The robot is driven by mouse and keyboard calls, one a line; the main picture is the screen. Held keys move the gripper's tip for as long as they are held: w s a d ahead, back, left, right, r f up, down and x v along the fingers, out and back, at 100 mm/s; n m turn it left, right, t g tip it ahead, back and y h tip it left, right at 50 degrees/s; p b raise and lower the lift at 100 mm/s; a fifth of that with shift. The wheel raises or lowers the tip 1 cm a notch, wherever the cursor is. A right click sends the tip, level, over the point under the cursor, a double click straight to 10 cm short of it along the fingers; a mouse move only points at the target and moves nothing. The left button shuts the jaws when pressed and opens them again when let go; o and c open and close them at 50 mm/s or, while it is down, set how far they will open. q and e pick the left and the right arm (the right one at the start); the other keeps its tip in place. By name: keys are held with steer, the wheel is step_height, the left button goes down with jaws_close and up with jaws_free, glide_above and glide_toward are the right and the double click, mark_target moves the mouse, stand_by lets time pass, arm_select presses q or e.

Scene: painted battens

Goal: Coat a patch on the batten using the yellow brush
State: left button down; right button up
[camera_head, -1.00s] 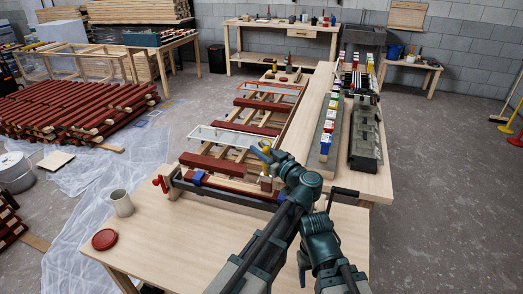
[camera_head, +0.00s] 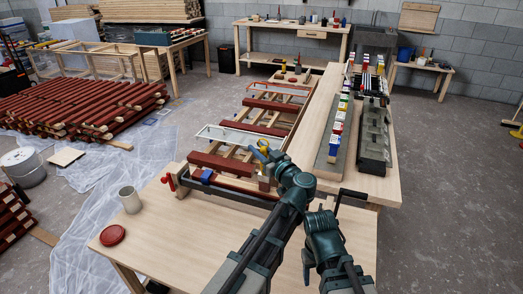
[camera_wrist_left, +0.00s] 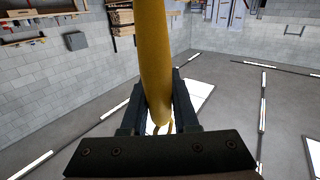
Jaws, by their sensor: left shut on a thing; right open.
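My left gripper (camera_head: 262,153) is shut on the yellow brush (camera_head: 264,143), out over the rack of battens. In the left wrist view the brush's yellow handle (camera_wrist_left: 155,62) stands between the two fingers; its bristles are not visible there. Whether the brush touches a batten cannot be told. My right gripper (camera_head: 337,200) is open, near the table's right side, apart from the battens.
A grey cup (camera_head: 129,200) and a red lid (camera_head: 112,235) stand on the front table (camera_head: 165,240), whose middle is clear. Colored containers (camera_head: 338,122) line a strip on the long bench at right. A stack of red battens (camera_head: 90,110) lies at left.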

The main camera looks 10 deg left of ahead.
arm_select(q)
steer(key=shift+w+a+f, duration=0.1)
steer(key=shift+w+a, duration=0.15)
steer(key=shift+a, duration=0.6)
steer(key=shift+w+a, duration=0.2)
steer(key=shift+a, duration=0.65)
arm_select(e)
steer(key=shift+s+d, duration=0.1)
steer(key=shift+s, duration=0.1)
arm_select(q)
steer(key=shift+w+a, duration=0.15)
steer(key=shift+a, duration=0.7)
steer(key=shift+w+a, duration=0.1)
steer(key=shift+a, duration=0.7)
arm_select(e)
steer(key=shift+f, duration=0.1)
arm_select(q)
steer(key=shift+a, duration=0.1)
